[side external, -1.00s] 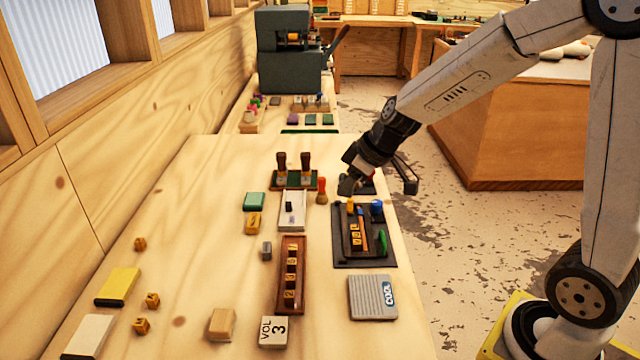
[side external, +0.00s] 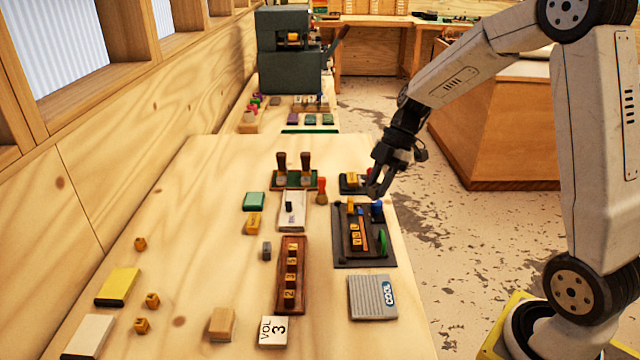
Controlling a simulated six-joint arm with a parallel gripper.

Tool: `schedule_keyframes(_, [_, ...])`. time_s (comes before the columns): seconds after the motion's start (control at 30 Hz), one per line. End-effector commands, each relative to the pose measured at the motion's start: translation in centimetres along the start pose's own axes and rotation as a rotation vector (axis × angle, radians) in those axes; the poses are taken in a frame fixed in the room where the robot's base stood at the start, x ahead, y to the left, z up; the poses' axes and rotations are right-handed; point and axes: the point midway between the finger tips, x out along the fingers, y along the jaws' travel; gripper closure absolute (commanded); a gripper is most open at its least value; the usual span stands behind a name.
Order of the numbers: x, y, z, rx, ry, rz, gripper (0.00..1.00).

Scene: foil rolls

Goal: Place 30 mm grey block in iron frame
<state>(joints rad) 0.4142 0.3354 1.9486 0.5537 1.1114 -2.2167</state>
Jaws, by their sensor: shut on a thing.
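The iron frame (side external: 343,256) is the dark rectangular tray at the right side of the table. It holds several yellow letter blocks (side external: 356,238), an orange strip and a green piece (side external: 382,243); a yellow piece and a blue piece (side external: 377,208) are at its far edge. My gripper (side external: 374,192) is just beyond that far edge, pointing down, fingers close together. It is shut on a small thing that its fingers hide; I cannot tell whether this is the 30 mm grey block. A small grey block (side external: 267,250) lies on the table left of the brown wooden rack.
The brown rack (side external: 280,300) holds several number blocks. A dark pad (side external: 349,184) with a yellow top lies beside my gripper. A grey ribbed case (side external: 371,298) lies in front of the frame. Stamps (side external: 306,168) stand farther back. The left middle table is mostly clear.

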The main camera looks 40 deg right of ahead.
Motion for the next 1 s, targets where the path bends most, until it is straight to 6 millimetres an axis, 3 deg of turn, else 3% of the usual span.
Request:
schedule_keyframes(0.3, [-1.6,-1.7,1.2,-0.433,-0.001,-0.249,1.00])
schedule_keyframes(0.63, [-3.3,-3.0,1.8,-0.759,-0.002,-0.436,1.00])
schedule_keyframes(0.8, [-0.5,-3.1,3.4,-0.755,0.003,-0.437,1.00])
schedule_keyframes(1.0, [0.9,-3.0,4.2,-0.754,0.000,-0.433,1.00])
